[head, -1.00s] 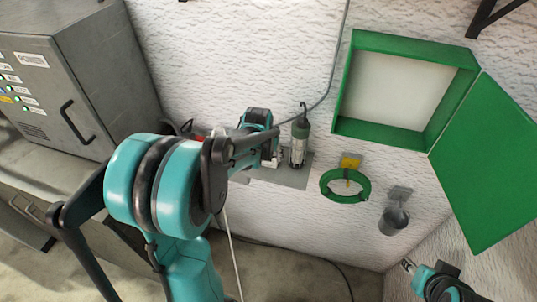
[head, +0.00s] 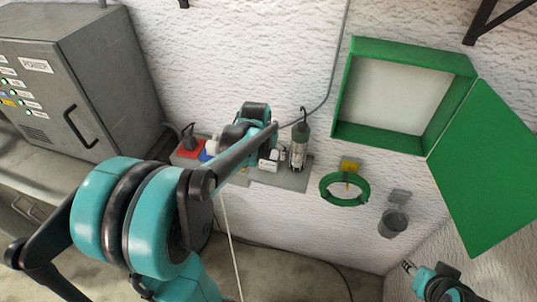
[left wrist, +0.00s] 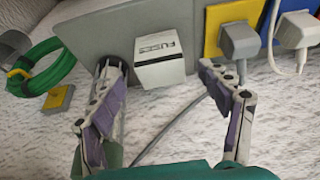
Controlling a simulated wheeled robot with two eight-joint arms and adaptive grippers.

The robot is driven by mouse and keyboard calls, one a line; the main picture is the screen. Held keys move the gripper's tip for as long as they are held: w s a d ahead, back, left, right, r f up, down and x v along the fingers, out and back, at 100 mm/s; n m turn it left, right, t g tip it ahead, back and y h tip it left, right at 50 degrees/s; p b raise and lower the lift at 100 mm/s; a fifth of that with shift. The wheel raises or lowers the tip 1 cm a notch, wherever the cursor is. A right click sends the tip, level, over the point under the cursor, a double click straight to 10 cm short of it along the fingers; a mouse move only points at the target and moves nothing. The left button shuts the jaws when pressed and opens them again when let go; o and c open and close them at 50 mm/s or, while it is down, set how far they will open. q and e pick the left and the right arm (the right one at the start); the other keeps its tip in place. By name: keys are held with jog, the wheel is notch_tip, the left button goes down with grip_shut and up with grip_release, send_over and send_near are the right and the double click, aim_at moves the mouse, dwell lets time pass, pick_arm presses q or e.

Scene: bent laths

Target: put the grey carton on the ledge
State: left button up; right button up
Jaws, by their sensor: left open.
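The pale grey carton (left wrist: 160,68), with a FUSES label, stands on the grey ledge (left wrist: 95,35) in the left wrist view. In the head view it is a small pale box (head: 268,163) on the ledge (head: 285,180), partly covered by my left arm. My left gripper (left wrist: 158,72) is open, its fingers on either side of the carton, with gaps showing. Whether the fingertips reach around it I cannot tell. In the head view my arm hides most of this gripper. My right gripper (head: 408,267) is at the lower right, away from the ledge; its jaw opening is unclear.
A lamp (head: 299,148) stands on the ledge close right of the carton. Red (head: 190,150), blue and yellow (left wrist: 225,22) plates with plugs and cables lie along it. A green ring (head: 345,188), grey cup (head: 393,222) and open green cabinet (head: 455,66) are on the wall.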

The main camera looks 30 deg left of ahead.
pick_arm(q)
jog(key=a+p+v, duration=0.1)
jog(key=v, duration=0.6)
jog(key=s+d+f+m+t+h, duration=0.1)
jog(key=s+d+m+t, duration=0.1)
jog(key=s+d, duration=1.2)
jog(key=shift+s+d+m+t, duration=0.3)
jog(key=shift+d+t, duration=0.2)
jog(key=shift+d, duration=0.15)
jog(key=shift+f, duration=0.15)
